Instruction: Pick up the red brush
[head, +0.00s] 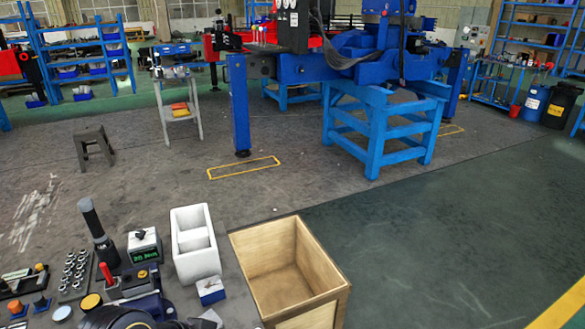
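A thin red upright piece (107,276) stands among the tools on the workbench at the lower left of the head view. It may be the handle of the red brush; it is too small to make out bristles. Its lower end meets a dark cluster of items, so its base is partly hidden. I see no gripper fingers near it or elsewhere. A black rounded shape (116,319) is cut off by the bottom edge, and I cannot tell what it is.
Close around the red piece are a black cylinder (96,228), a device with a green display (145,246) and several metal fittings (75,270). A white divided bin (195,262) and an open wooden box (318,268) stand to the right. Blue stands (372,140) are far behind.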

